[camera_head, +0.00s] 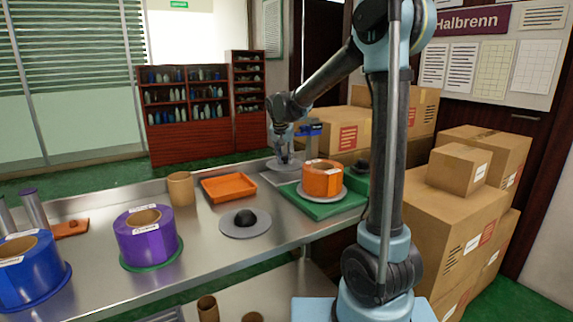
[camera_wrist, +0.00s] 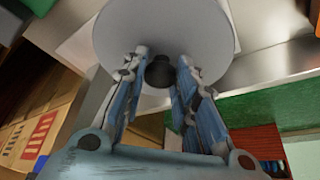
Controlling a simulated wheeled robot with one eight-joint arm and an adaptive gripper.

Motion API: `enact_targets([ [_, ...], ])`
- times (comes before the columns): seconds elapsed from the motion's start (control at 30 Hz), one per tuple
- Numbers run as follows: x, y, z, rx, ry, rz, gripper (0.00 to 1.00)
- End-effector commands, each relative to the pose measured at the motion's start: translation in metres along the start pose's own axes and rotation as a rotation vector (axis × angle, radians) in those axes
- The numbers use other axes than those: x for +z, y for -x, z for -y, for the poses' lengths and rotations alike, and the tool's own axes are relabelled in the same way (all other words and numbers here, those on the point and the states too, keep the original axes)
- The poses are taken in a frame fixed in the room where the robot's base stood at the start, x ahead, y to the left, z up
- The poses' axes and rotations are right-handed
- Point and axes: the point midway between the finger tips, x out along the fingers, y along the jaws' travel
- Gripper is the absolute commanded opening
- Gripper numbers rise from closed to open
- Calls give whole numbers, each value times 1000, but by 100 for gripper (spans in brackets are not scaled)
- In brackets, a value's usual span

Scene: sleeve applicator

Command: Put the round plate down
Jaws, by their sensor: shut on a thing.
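The round plate (camera_wrist: 215,30) is a pale grey disc with a dark knob (camera_wrist: 160,72) at its centre. In the wrist view my gripper (camera_wrist: 160,80) has its fingers on either side of that knob and is shut on it. In the head view my gripper (camera_head: 284,156) is at the far end of the steel table, with the plate (camera_head: 284,167) just below its fingertips. I cannot tell whether the plate touches the surface beneath. The fingers partly hide the knob.
An orange roll (camera_head: 322,180) stands on a green base (camera_head: 330,206) just right of the plate. A similar grey disc with a black knob (camera_head: 245,224), an orange tray (camera_head: 229,187) and a purple roll (camera_head: 147,236) are on the table. Cardboard boxes (camera_head: 455,215) stand right.

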Motion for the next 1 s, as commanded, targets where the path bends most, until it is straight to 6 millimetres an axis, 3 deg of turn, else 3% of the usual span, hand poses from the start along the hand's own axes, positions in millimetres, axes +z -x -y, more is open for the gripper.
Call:
enact_targets([
  [0.27, 15, -30, 10, -6, 14, 0, 0],
  [0.6, 17, -32, 13, -7, 17, 0, 0],
  [0.63, 18, -32, 13, -7, 17, 0, 29],
  [0.7, 17, -32, 13, -7, 17, 0, 45],
  [1.0, 17, -32, 13, -7, 17, 0, 47],
])
